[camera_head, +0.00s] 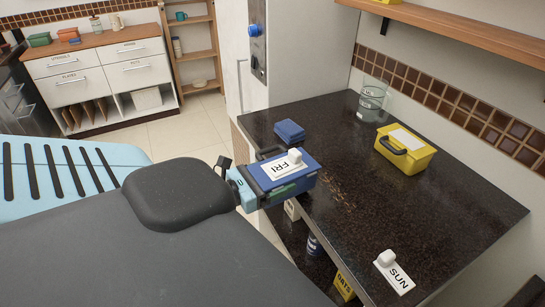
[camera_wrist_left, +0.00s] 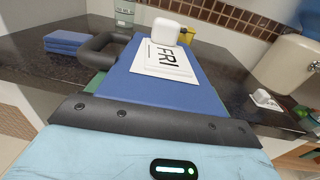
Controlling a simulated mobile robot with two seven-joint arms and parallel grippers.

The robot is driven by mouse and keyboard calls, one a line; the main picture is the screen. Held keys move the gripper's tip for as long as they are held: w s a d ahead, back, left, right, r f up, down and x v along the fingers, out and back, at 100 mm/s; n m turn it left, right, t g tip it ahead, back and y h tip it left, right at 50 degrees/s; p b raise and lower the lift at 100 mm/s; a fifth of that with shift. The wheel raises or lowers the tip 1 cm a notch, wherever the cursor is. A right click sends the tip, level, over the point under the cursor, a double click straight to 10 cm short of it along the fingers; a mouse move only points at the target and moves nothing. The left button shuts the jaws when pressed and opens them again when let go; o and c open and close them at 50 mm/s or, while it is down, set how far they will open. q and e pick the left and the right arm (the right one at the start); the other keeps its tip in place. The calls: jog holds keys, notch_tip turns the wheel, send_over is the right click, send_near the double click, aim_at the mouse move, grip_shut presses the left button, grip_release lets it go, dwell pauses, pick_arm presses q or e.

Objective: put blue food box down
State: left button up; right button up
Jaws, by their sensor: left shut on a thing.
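The blue food box (camera_head: 305,177) has a dark handle and carries a white "FRI" tag (camera_head: 283,168) with a white knob. My left gripper (camera_head: 256,182) is shut on the box's near left end. The box is over the left edge of the dark countertop (camera_head: 400,215); I cannot tell whether it touches the surface. In the left wrist view the box (camera_wrist_left: 165,95) stretches away from the dark gripper bar (camera_wrist_left: 150,121), with its handle at the left. My right gripper is not in view.
A blue folded item (camera_head: 289,131) lies just beyond the box. A yellow food box (camera_head: 408,160), a glass container (camera_head: 372,98) and a white "SUN" tag (camera_head: 395,272) are on the countertop. The middle of the countertop is clear. Shelves below hold items.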

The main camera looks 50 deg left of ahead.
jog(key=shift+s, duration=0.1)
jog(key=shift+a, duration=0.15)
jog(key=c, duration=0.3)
pick_arm(q)
jog(key=s+d+r+n+y, duration=0.1)
jog(key=s+d+n+y, duration=0.1)
jog(key=d, duration=1.5)
jog(key=shift+s+d+t+y, duration=0.2)
jog(key=shift+t+y, duration=0.2)
jog(key=shift+y, duration=0.4)
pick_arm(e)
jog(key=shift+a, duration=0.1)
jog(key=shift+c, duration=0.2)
pick_arm(q)
jog(key=shift+w, duration=0.1)
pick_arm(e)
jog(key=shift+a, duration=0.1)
